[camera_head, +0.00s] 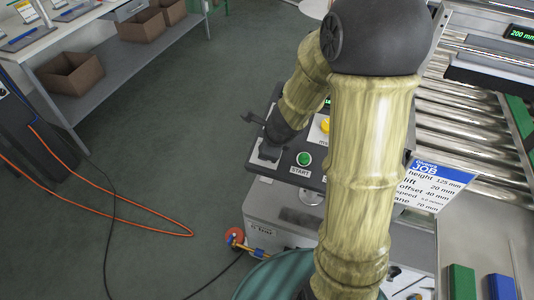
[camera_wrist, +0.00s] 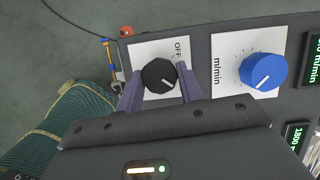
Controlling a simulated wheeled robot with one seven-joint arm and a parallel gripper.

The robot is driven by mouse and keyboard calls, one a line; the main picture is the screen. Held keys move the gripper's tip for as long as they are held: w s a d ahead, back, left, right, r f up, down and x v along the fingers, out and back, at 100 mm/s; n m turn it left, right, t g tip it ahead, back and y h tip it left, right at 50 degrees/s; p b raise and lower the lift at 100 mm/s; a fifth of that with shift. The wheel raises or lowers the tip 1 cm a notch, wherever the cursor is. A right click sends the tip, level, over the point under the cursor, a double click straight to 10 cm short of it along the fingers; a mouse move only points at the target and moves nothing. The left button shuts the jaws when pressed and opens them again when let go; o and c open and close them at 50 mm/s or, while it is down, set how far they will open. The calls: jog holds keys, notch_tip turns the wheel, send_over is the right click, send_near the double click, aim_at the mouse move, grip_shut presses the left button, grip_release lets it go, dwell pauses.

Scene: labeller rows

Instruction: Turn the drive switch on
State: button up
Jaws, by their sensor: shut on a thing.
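The drive switch is a black round knob (camera_wrist: 159,74) on a white plate (camera_wrist: 149,50) marked OFF, in the wrist view. Its white pointer line slants toward the picture's lower right, while the OFF lettering stands above and right of the knob. My gripper (camera_wrist: 160,73) has one purple finger on each side of the knob and is shut on it. In the head view my gripper is over the far left end of the dark control panel (camera_head: 319,168), and the knob cannot be made out clearly there.
A blue knob (camera_wrist: 263,71) on an m/min plate sits right of the switch. The head view shows a green START button (camera_head: 304,159) and a yellow knob (camera_head: 325,125) nearby. A job sign (camera_head: 434,185) and rollers (camera_head: 455,125) lie to the right. Orange cable (camera_head: 130,229) crosses the floor.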

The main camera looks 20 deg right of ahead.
jog(key=shift+m+b, duration=0.35)
jog(key=shift+m, duration=0.15)
jog(key=o, duration=1)
jog(key=shift+a, duration=0.1)
jog(key=p+v, duration=1.2)
jog(key=v, duration=0.5)
jog(key=shift+s, duration=0.35)
jog(key=shift+a, duration=0.1)
